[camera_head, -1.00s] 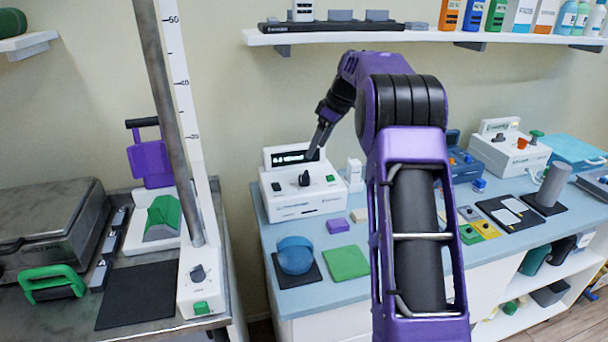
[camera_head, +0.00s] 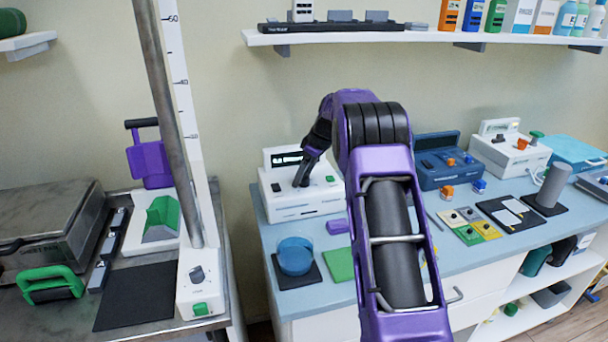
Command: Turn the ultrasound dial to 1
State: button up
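The ultrasound unit is most likely the white box (camera_head: 290,209) with a display (camera_head: 284,159) on top, at the left end of the blue counter; its label is too small to read. A small dark knob (camera_head: 276,187) shows on its face, with a green button (camera_head: 330,178) to the right. My gripper (camera_head: 301,183) reaches down to the middle of the box's face, over the place of the black dial. The gripper hides the dial, so its pointer cannot be read. Whether the fingers touch or grip it cannot be told.
A blue device (camera_head: 447,172) and another white device (camera_head: 508,157) stand to the right. A shelf (camera_head: 345,36) hangs above.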

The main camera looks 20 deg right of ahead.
grip_shut()
jog(key=shift+m, duration=0.4)
jog(key=m+h, duration=0.1)
jog(key=m, duration=0.1)
jog(key=m+t, duration=0.1)
jog(key=m, duration=0.1)
jog(key=shift+m+h+b, duration=0.4)
jog(key=m+h+p, duration=0.1)
jog(key=m, duration=0.2)
jog(key=m+h+p, duration=0.1)
jog(key=m, duration=0.2)
jog(key=shift+r+h, duration=0.15)
jog(key=shift+h, duration=0.15)
jog(key=m+h, duration=0.1)
jog(key=m, duration=0.2)
jog(key=m+g+h+p, duration=0.1)
jog(key=m, duration=0.2)
jog(key=shift+m, duration=0.3)
jog(key=m+g, duration=0.1)
jog(key=m, duration=0.1)
jog(key=m+g+h, duration=0.1)
jog(key=m, duration=0.2)
jog(key=shift+m, duration=0.3)
